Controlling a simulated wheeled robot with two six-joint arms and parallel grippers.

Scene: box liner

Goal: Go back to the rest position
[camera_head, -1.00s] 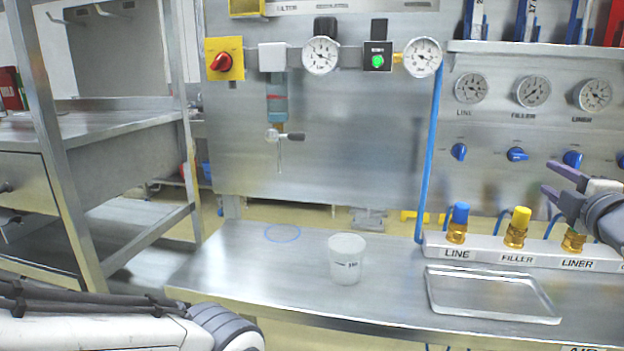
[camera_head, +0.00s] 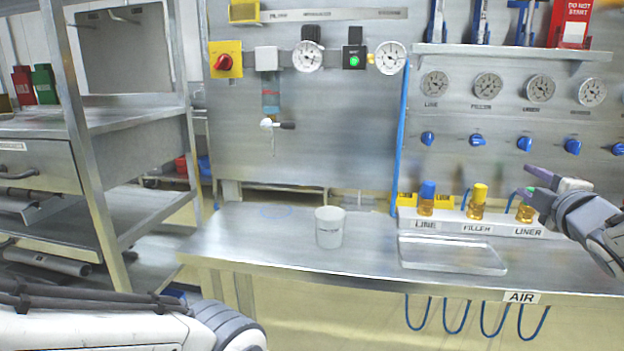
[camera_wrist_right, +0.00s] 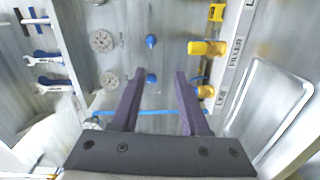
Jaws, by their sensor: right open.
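My right gripper (camera_head: 537,182) is at the right of the head view, in front of the panel and above the LINER end of the fitting rail. In the right wrist view its two purple fingers (camera_wrist_right: 158,100) are apart with nothing between them. My left arm shows at the lower left of the head view, but its gripper is out of the picture.
A steel bench holds a white cup (camera_head: 330,228) and a clear shallow tray (camera_head: 452,256). Fittings with blue (camera_head: 427,192) and yellow (camera_head: 478,196) caps stand on the rail. Gauges and blue knobs (camera_head: 525,144) line the panel. A steel shelf unit (camera_head: 130,125) stands at left.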

